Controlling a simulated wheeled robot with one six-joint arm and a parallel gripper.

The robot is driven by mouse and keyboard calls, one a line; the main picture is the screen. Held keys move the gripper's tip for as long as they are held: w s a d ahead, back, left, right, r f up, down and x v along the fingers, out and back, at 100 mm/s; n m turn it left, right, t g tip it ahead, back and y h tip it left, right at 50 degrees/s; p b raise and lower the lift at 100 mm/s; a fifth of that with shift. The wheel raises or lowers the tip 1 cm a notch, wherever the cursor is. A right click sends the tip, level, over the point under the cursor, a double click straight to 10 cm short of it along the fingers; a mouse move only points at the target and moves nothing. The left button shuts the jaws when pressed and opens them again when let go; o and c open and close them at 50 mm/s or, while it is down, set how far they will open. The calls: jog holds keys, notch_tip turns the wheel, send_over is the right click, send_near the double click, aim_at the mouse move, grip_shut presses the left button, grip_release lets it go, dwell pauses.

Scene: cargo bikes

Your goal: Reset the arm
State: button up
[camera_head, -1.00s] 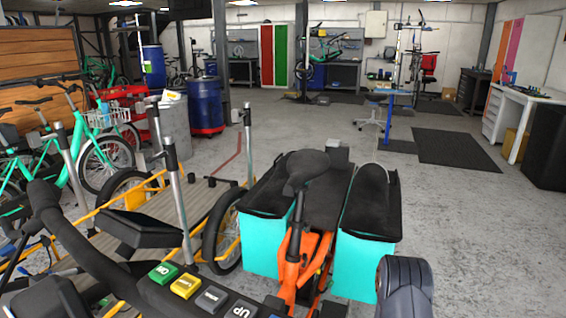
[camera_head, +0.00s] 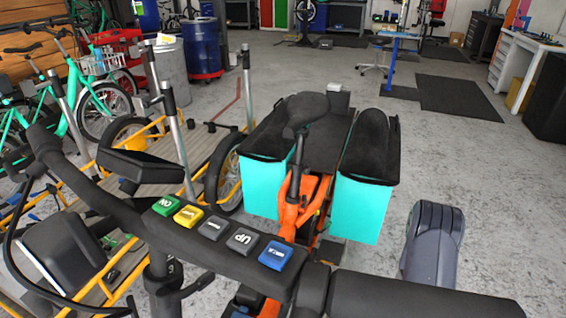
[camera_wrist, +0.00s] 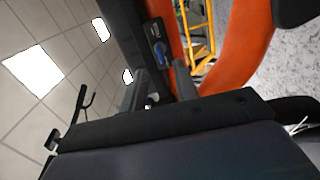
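In the head view my arm (camera_head: 436,245) shows as a rounded dark grey link at the lower right, above the floor. My gripper is not visible in the head view. In the wrist view my gripper (camera_wrist: 162,88) shows two grey fingers standing apart with a gap and nothing held between them. The orange bike frame (camera_wrist: 238,50) is close beyond it. The orange cargo bike (camera_head: 292,200) is in front of me, with a black handlebar control panel of coloured buttons (camera_head: 214,231) and turquoise panniers (camera_head: 363,205) with black covers.
A wooden-decked cargo trailer with a yellow frame (camera_head: 110,275) stands left of the bike. Green bikes (camera_head: 90,105) and a blue barrel (camera_head: 200,45) are behind it. Open concrete floor (camera_head: 470,165) lies to the right, with a dark mat (camera_head: 458,97) and a white bench (camera_head: 530,50).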

jog(key=w+a+n+b, duration=0.2)
jog(key=a+n+b, duration=0.5)
jog(key=n, duration=1.1)
jog(key=shift+b, duration=0.5)
jog(key=shift+d+r, duration=0.1)
jog(key=shift+r, duration=0.15)
dwell(0.4)
